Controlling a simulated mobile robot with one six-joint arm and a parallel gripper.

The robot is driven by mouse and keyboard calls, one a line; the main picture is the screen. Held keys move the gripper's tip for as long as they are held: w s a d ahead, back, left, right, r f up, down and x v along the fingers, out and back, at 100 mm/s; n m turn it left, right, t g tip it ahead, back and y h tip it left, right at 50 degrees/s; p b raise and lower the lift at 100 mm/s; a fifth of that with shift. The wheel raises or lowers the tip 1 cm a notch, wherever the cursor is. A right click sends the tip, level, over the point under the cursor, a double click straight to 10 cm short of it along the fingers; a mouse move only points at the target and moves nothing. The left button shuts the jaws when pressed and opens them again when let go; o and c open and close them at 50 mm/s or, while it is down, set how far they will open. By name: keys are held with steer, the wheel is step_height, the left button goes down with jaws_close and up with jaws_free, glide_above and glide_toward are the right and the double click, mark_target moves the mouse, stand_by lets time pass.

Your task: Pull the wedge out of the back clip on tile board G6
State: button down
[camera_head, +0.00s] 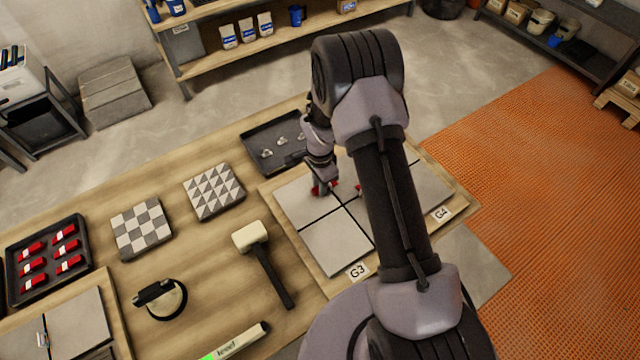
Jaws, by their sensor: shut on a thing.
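My gripper (321,186) points down over the tile board labelled G3 (305,262) and is shut on a red wedge (315,191), mostly covered by the fingers. The wedge is at the joint between grey tiles; whether it is still in a clip cannot be told. A second bit of red (358,187) shows just right of my gripper, beside my arm. No label G6 is readable.
A dark tray (262,134) with small pale clips lies behind the board. A mallet (251,238), a suction cup (160,298), a level (240,342), patterned tiles (141,226) and a tray of red wedges (47,281) lie left. Another tile board (85,318) is at lower left.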

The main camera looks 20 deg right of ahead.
mark_target(304, 200)
steer(key=shift+s+a+b, duration=0.2)
steer(key=shift+a+b, duration=0.1)
steer(key=shift+a, duration=0.3)
stand_by(0.3)
steer(key=shift+s+a+r+b, duration=0.1)
steer(key=shift+s+a+b, duration=0.2)
steer(key=shift+a, duration=0.75)
steer(key=shift+s+a+b, duration=0.2)
steer(key=shift+s+a, duration=0.2)
steer(key=shift+a, duration=0.65)
step_height(304, 200, up, 6)
steer(key=p, duration=0.3)
steer(key=shift+r+p, duration=0.1)
steer(key=shift+p, duration=0.25)
